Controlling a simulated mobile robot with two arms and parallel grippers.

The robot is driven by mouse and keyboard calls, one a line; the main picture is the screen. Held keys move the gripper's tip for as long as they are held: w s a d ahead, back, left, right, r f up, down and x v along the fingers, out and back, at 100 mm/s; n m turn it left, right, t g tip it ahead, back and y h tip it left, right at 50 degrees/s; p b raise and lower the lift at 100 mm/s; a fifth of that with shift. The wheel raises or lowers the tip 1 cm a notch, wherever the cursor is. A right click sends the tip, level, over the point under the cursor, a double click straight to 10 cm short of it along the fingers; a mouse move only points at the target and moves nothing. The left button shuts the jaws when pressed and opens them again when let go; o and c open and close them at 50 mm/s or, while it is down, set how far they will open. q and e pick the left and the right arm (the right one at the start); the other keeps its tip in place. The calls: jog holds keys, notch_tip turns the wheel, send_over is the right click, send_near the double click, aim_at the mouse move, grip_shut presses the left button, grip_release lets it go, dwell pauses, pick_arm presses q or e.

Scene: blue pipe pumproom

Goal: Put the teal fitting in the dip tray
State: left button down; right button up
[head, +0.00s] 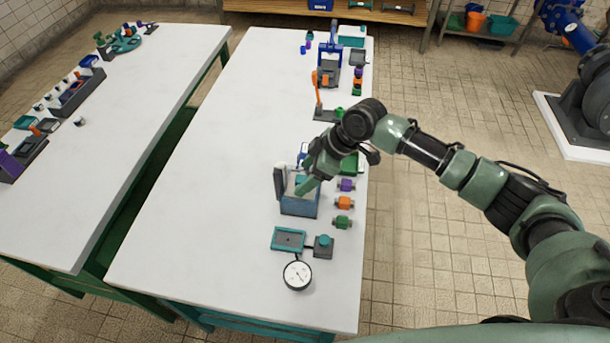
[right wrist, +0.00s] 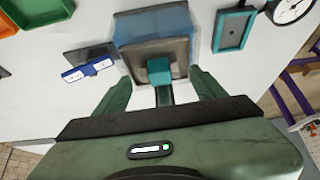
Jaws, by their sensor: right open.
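A blue open box (head: 299,208) with a grey inside, which looks like the dip tray, stands near the right edge of the middle table. It also shows at the top of the right wrist view (right wrist: 150,24). The teal fitting (right wrist: 159,71) appears over the grey part of the box, with a short grey stem towards me. My right gripper (right wrist: 158,88) is open, its fingers on either side of the fitting with gaps visible. In the head view the right gripper (head: 304,186) is down at the box and partly hides its inside. My left gripper is not in view.
A teal-framed flat tray (head: 288,240), a teal-topped dark block (head: 323,242) and a round gauge (head: 297,275) are in front of the box. Purple, orange and green fittings (head: 344,203) line its right side. The table's left part is clear.

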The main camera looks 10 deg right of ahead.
jog(key=b+v, duration=0.1)
jog(key=v, duration=1)
jog(key=shift+r, duration=0.15)
